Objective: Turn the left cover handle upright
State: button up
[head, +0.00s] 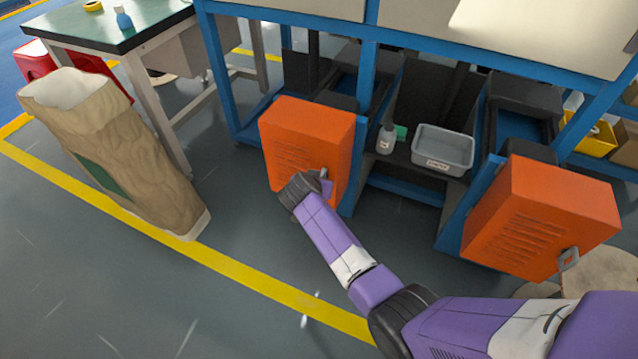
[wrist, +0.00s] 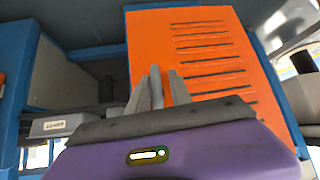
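The left cover (head: 305,140) is an orange box with slots on the blue frame. Its grey handle is at the right edge of its front, largely hidden by my gripper in the head view. My gripper (head: 318,180) is at that spot. In the wrist view, the orange cover (wrist: 190,50) fills the upper middle. My gripper's two grey fingers (wrist: 157,88) point at the cover's left part, with a narrow grey piece between them that looks like the handle. I cannot tell whether the fingers press on it, nor the handle's exact angle.
A second orange cover (head: 540,215) with a grey handle (head: 568,259) is on the right. A grey bin (head: 442,150) and a bottle (head: 386,138) stand on the shelf between the covers. A brown sack-like column (head: 130,150) stands at left. Floor in front is clear.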

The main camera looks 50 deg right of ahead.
jog(key=shift+s+d, duration=0.2)
jog(key=shift+d, duration=0.1)
jog(key=shift+a+r, duration=0.1)
jog(key=shift+r, duration=0.05)
jog(key=p+v, duration=0.2)
jog(key=v, duration=0.5)
jog(key=shift+a+p, duration=0.35)
jog(key=shift+a, duration=0.05)
jog(key=shift+r, duration=0.1)
